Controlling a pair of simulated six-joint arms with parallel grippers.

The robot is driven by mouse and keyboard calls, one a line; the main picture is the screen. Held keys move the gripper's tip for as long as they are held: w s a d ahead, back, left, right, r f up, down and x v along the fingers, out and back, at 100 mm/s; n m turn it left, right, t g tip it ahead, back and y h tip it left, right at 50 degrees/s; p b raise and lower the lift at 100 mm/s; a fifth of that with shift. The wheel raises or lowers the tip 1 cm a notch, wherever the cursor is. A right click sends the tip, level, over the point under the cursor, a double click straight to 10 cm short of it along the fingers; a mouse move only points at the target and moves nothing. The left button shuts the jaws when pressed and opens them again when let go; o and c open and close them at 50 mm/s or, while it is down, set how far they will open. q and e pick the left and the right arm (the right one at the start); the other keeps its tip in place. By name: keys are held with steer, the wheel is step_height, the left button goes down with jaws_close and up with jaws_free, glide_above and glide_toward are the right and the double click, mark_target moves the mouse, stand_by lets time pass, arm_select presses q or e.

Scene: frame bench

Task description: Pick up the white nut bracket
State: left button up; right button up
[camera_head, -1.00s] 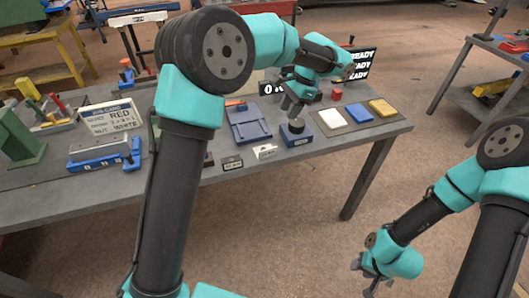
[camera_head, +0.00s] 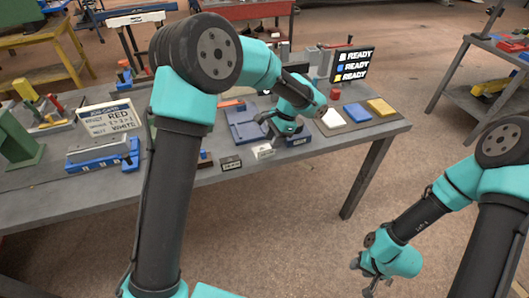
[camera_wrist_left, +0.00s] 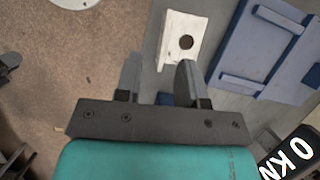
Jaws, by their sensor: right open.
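The white nut bracket (camera_head: 264,152) stands near the front edge of the bench in the head view. In the left wrist view the white bracket (camera_wrist_left: 172,50) is a pale plate with a round dark hole, just beyond the fingertips. My left gripper (camera_head: 270,127) is above and behind it in the head view; its fingers also show in the left wrist view (camera_wrist_left: 158,80), apart with nothing between them. My right gripper (camera_head: 373,284) hangs off the bench at the lower right, with its fingers apart and empty.
A black bracket (camera_head: 231,164) stands left of the white one. White (camera_head: 333,119), blue (camera_head: 357,112) and yellow (camera_head: 381,107) pads lie at right. A card (camera_head: 108,119) stands at left.

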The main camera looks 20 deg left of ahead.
mark_target(266, 150)
arm_select(q)
steer(key=shift+s+f, duration=0.1)
steer(key=shift+f, duration=0.1)
steer(key=shift+a+f, duration=0.1)
steer(key=shift+x, duration=2.55)
steer(key=shift+a, duration=0.15)
steer(key=shift+c, duration=0.3)
jaws_close()
